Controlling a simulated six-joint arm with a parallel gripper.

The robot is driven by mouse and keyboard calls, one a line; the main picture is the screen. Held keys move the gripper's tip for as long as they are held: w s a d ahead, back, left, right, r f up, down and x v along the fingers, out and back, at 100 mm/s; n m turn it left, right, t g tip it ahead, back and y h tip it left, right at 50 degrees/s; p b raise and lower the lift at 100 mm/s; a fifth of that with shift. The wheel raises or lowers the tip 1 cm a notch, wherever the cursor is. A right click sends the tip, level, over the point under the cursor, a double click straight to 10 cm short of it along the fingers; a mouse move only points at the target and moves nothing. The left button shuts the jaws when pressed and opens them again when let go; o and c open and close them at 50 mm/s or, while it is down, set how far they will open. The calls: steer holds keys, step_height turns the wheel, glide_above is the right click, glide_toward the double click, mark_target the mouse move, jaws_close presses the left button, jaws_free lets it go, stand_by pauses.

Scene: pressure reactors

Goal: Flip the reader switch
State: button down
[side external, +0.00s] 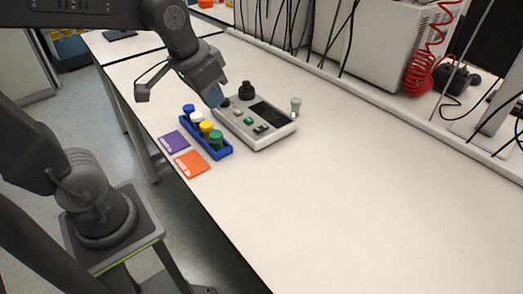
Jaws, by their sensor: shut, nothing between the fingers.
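The reader (277,134) is a light grey box with a dark screen, a green button and dark keys on its top face. It lies on the white table. A small dark part (226,102) sits at its left end, close to my fingertips; I cannot tell whether it is the switch. My gripper (215,98) is shut and empty, pointing down at the reader's left end. I cannot tell whether the fingertips touch it. The gripper partly hides that end.
A blue rack (224,155) with several coloured-cap vials stands left of the reader. A purple card (173,142) and an orange card (192,164) lie near the table edge. A black knob-like object (246,90) and a clear vial (296,106) stand by the reader. The table's right side is clear.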

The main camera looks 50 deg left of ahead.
steer(key=s+d+t, duration=0.1)
steer(key=s, duration=0.6)
steer(key=shift+d+f+t, duration=0.25)
steer(key=shift+d+t, duration=0.05)
steer(key=shift+d, duration=0.05)
steer(key=shift+w, duration=0.1)
steer(key=w+a+f+m+g, duration=0.1)
steer(key=w+a+m+g, duration=0.1)
steer(key=w+m, duration=0.4)
steer(key=w+a+f+m+g, duration=0.1)
steer(key=w+a+m, duration=0.3)
steer(key=w, duration=0.7)
steer(key=w+a+f+m+g, duration=0.2)
steer(key=w+a+m, duration=0.1)
steer(key=w+m, duration=0.5)
steer(key=shift+w+a+f+g, duration=0.3)
steer(key=shift+w, duration=0.45)
